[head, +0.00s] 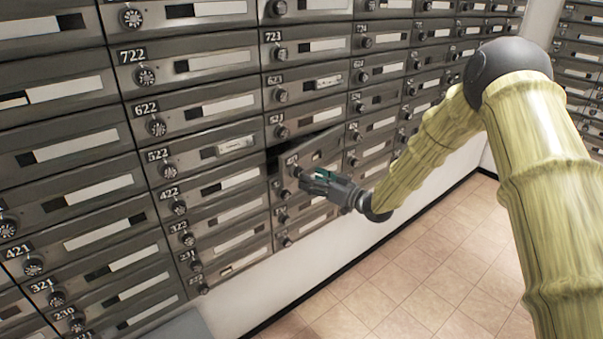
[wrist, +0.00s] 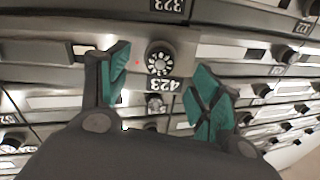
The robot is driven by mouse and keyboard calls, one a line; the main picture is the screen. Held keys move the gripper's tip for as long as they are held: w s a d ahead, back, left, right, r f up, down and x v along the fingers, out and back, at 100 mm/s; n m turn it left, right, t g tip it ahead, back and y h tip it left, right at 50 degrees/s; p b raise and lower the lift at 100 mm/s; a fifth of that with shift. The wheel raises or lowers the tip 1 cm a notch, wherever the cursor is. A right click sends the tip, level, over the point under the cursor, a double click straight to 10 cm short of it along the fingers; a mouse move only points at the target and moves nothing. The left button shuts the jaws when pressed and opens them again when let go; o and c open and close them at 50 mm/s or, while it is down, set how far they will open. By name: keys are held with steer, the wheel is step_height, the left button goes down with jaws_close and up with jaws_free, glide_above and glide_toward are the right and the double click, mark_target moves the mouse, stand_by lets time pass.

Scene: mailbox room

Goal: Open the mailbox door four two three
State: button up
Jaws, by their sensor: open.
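The door of mailbox 423 (head: 318,152) is grey metal and stands ajar, with a dark gap along its upper edge in the head view. Its round knob (wrist: 159,60) and the upside-down 423 label (wrist: 163,86) show in the wrist view. My gripper (head: 308,176) is at the door's left part, by the knob. In the wrist view its green-padded fingers (wrist: 160,68) are open, one on either side of the knob, with visible gaps to it. In the head view the gripper hides part of the door front.
Mailbox 523 (head: 308,122) is directly above and looks closed. Mailbox 422 (head: 215,190) is to the left, and more closed doors with protruding knobs surround it. The tiled floor (head: 400,300) at lower right is clear.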

steer(key=shift+p+x, duration=0.4)
steer(key=shift+x, duration=2.1)
jaws_close()
steer(key=shift+s+d, duration=0.1)
steer(key=shift+d, duration=0.05)
